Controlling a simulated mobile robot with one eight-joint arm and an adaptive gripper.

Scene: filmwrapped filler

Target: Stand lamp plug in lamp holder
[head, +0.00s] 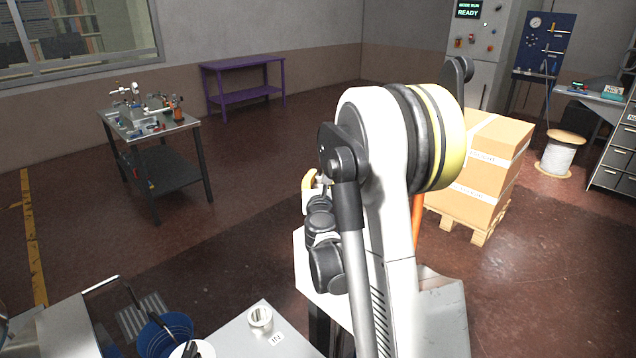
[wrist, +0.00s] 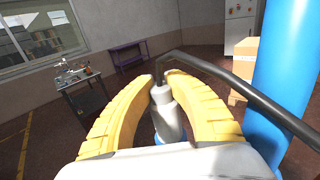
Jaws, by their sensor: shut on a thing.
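My gripper (wrist: 163,84) has two curved yellow fingers, closed around a pale grey plug-like piece (wrist: 167,112) in the wrist view. I take this piece for the lamp plug. A dark cable or rod (wrist: 235,88) meets its top and runs down to the right. In the head view my arm hides most of my gripper; a bit of yellow finger (head: 309,184) shows left of the arm. I cannot pick out the lamp holder with certainty. A pale ring-shaped piece (head: 260,317) sits on a light table at the bottom of the head view.
A large blue cylinder (wrist: 284,70) stands close on the right in the wrist view. A small workbench with parts (head: 160,136) and a purple table (head: 242,88) stand at the back left. Boxes on a pallet (head: 488,165) stand right of my arm. The left floor is open.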

